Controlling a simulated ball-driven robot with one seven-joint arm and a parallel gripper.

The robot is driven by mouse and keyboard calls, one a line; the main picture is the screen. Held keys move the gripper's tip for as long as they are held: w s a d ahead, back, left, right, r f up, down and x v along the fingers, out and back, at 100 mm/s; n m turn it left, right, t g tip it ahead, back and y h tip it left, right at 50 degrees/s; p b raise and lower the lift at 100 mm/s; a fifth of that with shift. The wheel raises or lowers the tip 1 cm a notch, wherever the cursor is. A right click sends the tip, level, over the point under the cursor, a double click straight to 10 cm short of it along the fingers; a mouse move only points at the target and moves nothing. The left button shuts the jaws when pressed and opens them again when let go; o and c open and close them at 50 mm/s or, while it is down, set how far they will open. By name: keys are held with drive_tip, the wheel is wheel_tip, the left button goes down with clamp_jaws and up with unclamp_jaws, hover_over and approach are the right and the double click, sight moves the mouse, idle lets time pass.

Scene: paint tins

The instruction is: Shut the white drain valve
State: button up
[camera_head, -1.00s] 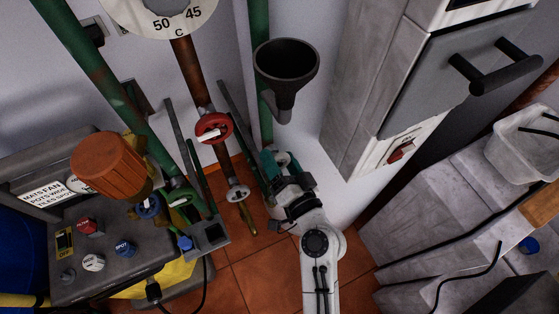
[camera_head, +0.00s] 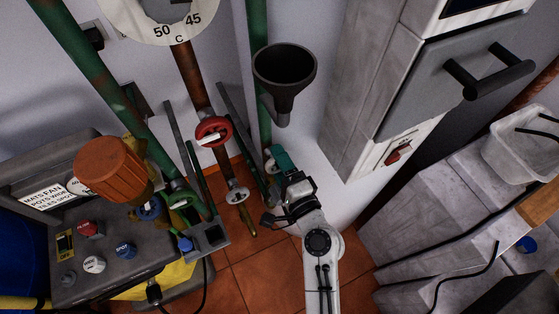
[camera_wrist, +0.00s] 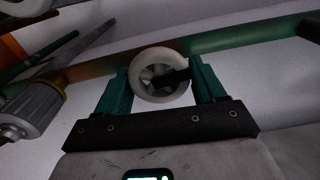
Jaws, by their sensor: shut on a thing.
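The white drain valve is a round white handwheel (camera_wrist: 138,76) on a green pipe (camera_wrist: 240,36) in the wrist view. A dark bar lies across its middle. My gripper (camera_wrist: 163,78) has its teal fingers on either side of the wheel and is shut on it. In the head view my gripper (camera_head: 277,161) is low at the green pipe beneath the funnel. Only a small pale part of the wheel shows there beside the teal finger, and the rest is hidden.
A black funnel (camera_head: 285,75) stands above my gripper. A grey cabinet (camera_head: 365,90) stands close on the right. Tiled floor (camera_head: 262,285) shows below.

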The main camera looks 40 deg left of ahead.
drive_tip(key=shift+w+f+m, duration=0.1)
drive_tip(key=shift+m, duration=0.7)
drive_tip(key=shift+d, duration=0.1)
drive_tip(key=o, duration=0.7)
drive_tip(key=shift+c, duration=0.2)
drive_tip(key=b+v, duration=0.1)
drive_tip(key=v, duration=0.9)
drive_tip(key=shift+d+b, duration=0.3)
drive_tip(key=shift+d, duration=0.05)
drive_tip(key=shift+f, duration=0.1)
